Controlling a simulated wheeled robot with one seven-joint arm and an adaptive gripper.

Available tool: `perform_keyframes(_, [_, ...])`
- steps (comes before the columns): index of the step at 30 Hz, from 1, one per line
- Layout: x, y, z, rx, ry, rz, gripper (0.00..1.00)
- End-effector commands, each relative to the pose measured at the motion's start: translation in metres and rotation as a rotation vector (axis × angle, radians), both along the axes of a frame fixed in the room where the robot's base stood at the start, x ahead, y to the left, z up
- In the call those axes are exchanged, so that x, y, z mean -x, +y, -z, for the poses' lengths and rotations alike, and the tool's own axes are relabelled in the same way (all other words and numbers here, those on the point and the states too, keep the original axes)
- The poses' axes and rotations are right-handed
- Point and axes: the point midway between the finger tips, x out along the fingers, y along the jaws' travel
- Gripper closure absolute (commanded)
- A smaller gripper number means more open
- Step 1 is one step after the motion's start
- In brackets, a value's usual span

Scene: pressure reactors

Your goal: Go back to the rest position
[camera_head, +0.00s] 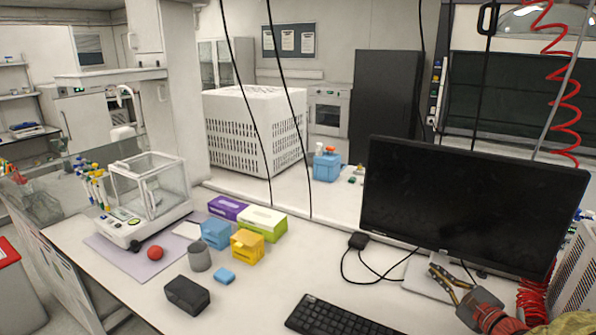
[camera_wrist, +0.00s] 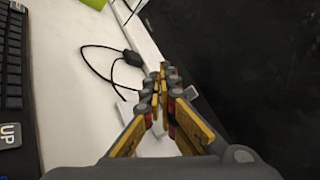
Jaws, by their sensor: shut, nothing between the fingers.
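My gripper (camera_head: 437,272) is at the lower right in the head view, in front of the monitor's stand. Its yellow and grey fingers also show in the wrist view (camera_wrist: 162,70), with their tips together and nothing between them. The black monitor (camera_head: 462,205) stands just behind it, and its dark screen (camera_wrist: 250,60) fills the right side of the wrist view. I cannot tell the exact gap between the fingers and the monitor stand. Part of my arm is cut off by the bottom right edge of the head view.
A keyboard (camera_head: 340,318) lies left of my gripper. A cable with a black box (camera_head: 358,241) lies near the monitor. An analytical balance (camera_head: 148,195), red ball (camera_head: 155,253), dark box (camera_head: 187,294), grey cup (camera_head: 199,257) and glove boxes (camera_head: 262,223) stand further left. Red coiled hoses hang at right.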

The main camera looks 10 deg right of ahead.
Motion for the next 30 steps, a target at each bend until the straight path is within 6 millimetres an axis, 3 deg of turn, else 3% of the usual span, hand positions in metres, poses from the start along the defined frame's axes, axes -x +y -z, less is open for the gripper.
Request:
perform_keyframes(6, [0.038, 0.063, 0.058, 0.081, 0.219, -0.217, 1.0])
perform_keyframes(15, [0.134, 0.169, 0.079, 0.469, 0.505, -0.662, 1.0])
perform_keyframes(18, [0.17, 0.192, 0.077, 0.655, 0.576, -0.807, 1.0])
perform_keyframes(23, [0.224, 0.208, 0.065, 1.009, 0.655, -1.014, 1.0])
perform_keyframes(27, [0.259, 0.211, 0.038, 1.384, 0.666, -1.151, 1.0])
perform_keyframes(30, [0.272, 0.214, 0.014, 1.632, 0.627, -1.201, 1.0])
